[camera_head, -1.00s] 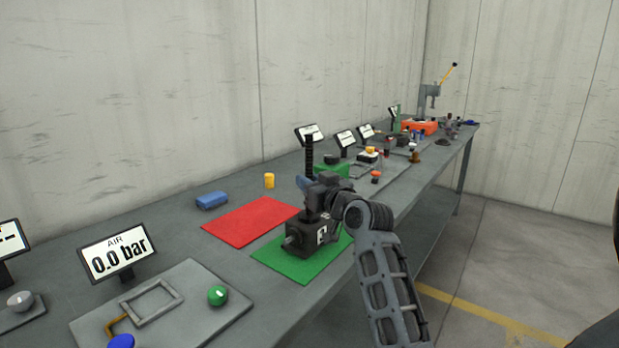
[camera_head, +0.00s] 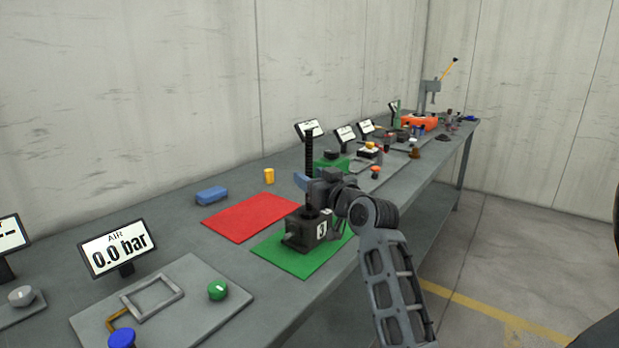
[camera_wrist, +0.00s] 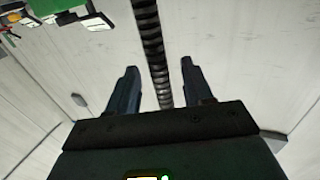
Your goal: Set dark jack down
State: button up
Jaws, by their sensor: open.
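The dark jack (camera_head: 300,231) stands upright on the green mat (camera_head: 284,263), with a white label on its side and a tall threaded screw (camera_head: 309,152) rising from the body. My gripper (camera_head: 302,181) is at the screw, above the jack's body. In the wrist view my gripper (camera_wrist: 158,68) is open, with one finger on each side of the screw (camera_wrist: 151,38). Gaps show between the screw and both fingers. My wrist hides part of the jack's upper right side.
A red mat (camera_head: 247,216) lies empty left of the green one. A blue block (camera_head: 212,196) and a yellow cylinder (camera_head: 269,176) stand behind it. A plate with a green knob (camera_head: 217,290) is at the front left. Several stations fill the bench's far end.

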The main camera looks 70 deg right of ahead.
jog(key=b+v, duration=0.1)
jog(key=v, duration=0.9)
jog(key=shift+s+a, duration=0.2)
jog(key=shift+s, duration=0.1)
jog(key=s+a+f+n+y, duration=0.1)
jog(key=s+a+f+y, duration=0.1)
jog(key=a+f, duration=0.7)
jog(key=s+a+f+n+y, duration=0.2)
jog(key=a+f, duration=0.3)
jog(key=a, duration=0.7)
jog(key=s+a+n+y, duration=0.4)
jog(key=s+a+y, duration=0.2)
jog(key=s+a, duration=0.8)
jog(key=shift+s+a+f+y, duration=0.25)
jog(key=shift+s+a+y, duration=0.05)
jog(key=shift+a, duration=0.3)
